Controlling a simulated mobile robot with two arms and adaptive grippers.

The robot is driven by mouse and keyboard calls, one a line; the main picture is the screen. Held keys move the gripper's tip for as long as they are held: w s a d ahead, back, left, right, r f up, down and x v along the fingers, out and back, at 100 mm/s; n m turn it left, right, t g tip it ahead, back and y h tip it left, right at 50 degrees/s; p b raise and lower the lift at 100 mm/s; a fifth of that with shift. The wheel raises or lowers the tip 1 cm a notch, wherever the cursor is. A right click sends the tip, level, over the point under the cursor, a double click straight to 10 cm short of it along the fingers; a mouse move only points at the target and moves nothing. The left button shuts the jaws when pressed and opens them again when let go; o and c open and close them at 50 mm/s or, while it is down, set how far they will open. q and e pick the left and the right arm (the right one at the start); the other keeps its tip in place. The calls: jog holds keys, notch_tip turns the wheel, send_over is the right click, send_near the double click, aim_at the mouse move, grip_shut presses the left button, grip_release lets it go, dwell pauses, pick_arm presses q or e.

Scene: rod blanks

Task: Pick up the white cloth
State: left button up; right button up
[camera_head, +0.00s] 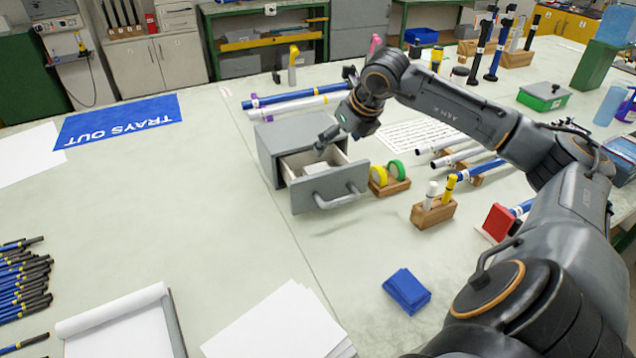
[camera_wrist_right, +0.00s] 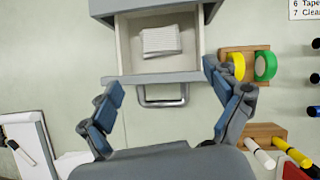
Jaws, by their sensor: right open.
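The white cloth (camera_wrist_right: 161,41) lies folded inside the open drawer (camera_wrist_right: 124,54) of a grey cabinet, seen in the right wrist view. In the head view the cloth (camera_head: 316,168) shows as a pale patch in the drawer (camera_head: 300,197), partly hidden by my right gripper. My right gripper (camera_head: 327,140) is above the drawer in the head view. My left gripper is in neither view.
The drawer handle (camera_head: 337,200) sticks out in front. A wooden holder with yellow and green tape rolls (camera_head: 391,186) stands close on the right. A wooden block with markers (camera_head: 433,212) is nearer. Blue cloths (camera_head: 407,291) lie in front.

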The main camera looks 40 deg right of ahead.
jog(key=p, duration=0.1)
send_near(320, 169)
jog(key=x, duration=0.3)
jog(key=shift+a+f, duration=0.2)
jog(key=shift+f, duration=0.05)
jog(key=p+x, duration=0.1)
jog(key=x, duration=0.5)
jog(key=shift+w+f, duration=0.15)
jog(key=shift+f, duration=0.05)
jog(key=shift+c, duration=0.2)
jog(key=c, duration=0.8)
jog(key=shift+r, duration=0.1)
notch_tip(320, 169, up, 18)
jog(key=shift+f, duration=0.1)
